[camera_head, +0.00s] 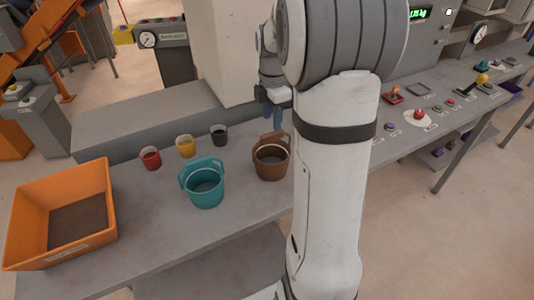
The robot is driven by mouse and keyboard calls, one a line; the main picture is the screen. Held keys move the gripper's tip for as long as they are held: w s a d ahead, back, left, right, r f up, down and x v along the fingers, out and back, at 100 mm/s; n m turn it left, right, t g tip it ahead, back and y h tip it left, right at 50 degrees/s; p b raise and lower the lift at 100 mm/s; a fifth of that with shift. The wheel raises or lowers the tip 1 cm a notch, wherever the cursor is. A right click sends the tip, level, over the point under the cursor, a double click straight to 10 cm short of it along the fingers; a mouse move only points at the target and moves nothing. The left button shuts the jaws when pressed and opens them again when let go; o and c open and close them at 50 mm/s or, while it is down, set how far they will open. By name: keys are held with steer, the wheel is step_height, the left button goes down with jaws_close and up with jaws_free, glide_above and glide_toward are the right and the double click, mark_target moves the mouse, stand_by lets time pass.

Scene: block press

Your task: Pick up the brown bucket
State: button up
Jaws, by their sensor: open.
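The brown bucket (271,162) stands upright on the grey table, just left of my white arm. Its handle (275,137) rises above the rim at the back. My gripper (271,110) is partly visible behind and above the bucket, its bluish fingers pointing down. It is open and looks apart from the bucket, though the exact distance cannot be told. My arm hides part of the area to the right of the bucket.
A teal bucket (205,187) stands left of the brown one. Small red (151,159), yellow (186,147) and dark (219,135) cups stand behind it. An orange bin (75,240) with brown contents is at the left. A control panel with buttons (418,113) lies right of my arm.

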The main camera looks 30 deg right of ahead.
mark_target(272, 133)
steer(key=f, duration=0.4)
steer(key=f+p, duration=0.1)
steer(key=f, duration=0.1)
steer(key=shift+s+a+f, duration=0.15)
steer(key=shift+s+f, duration=0.1)
steer(key=shift+s, duration=0.15)
steer(key=shift+f, duration=0.6)
steer(key=shift+c, duration=0.4)
jaws_close()
